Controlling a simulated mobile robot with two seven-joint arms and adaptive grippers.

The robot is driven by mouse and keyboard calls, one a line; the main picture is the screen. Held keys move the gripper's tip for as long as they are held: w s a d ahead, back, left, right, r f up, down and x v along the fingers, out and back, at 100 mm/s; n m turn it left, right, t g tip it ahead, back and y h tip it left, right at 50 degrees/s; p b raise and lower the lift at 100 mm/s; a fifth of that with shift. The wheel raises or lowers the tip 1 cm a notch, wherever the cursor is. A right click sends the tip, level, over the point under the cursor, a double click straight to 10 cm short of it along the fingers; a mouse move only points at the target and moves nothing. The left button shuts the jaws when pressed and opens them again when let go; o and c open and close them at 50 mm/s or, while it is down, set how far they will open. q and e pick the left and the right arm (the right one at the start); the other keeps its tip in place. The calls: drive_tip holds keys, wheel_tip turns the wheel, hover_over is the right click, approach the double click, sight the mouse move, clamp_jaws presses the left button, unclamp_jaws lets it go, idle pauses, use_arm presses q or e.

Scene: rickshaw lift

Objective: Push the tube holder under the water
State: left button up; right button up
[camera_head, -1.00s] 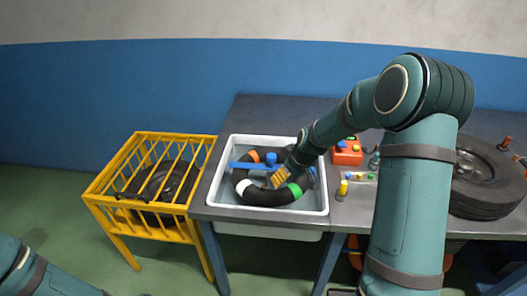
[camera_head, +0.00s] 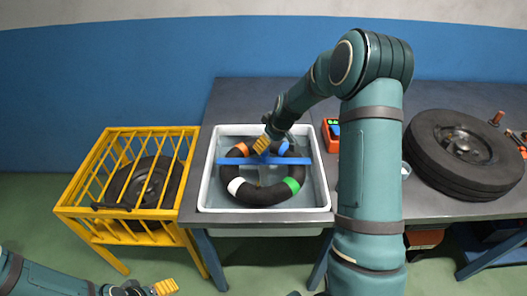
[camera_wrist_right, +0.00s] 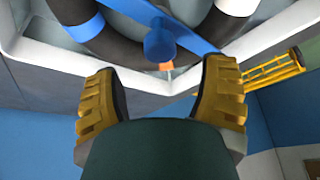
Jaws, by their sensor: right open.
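The tube holder (camera_head: 297,161) is a blue bar lying across the black inner tube (camera_head: 263,195), which has orange, blue, green and white bands. Both are in the white water basin (camera_head: 205,190). My right gripper (camera_head: 262,144) is over the far middle of the bar, fingers apart and empty. In the right wrist view, the holder's round blue knob (camera_wrist_right: 160,40) shows beyond and between the open fingers (camera_wrist_right: 160,85), apart from them. My left gripper (camera_head: 164,287) is at the bottom edge, away from the basin; its finger gap is unclear.
A yellow cage (camera_head: 85,185) with a tyre (camera_head: 148,184) inside stands left of the basin. A large wheel (camera_head: 465,150) lies on the grey table at right. A red box (camera_head: 331,134) is beside the basin, partly behind my right arm.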

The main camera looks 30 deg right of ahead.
sight(264, 162)
drive_tip(key=x, duration=0.6)
drive_tip(key=shift+w+f, duration=0.1)
drive_tip(key=shift+f, duration=0.05)
clamp_jaws()
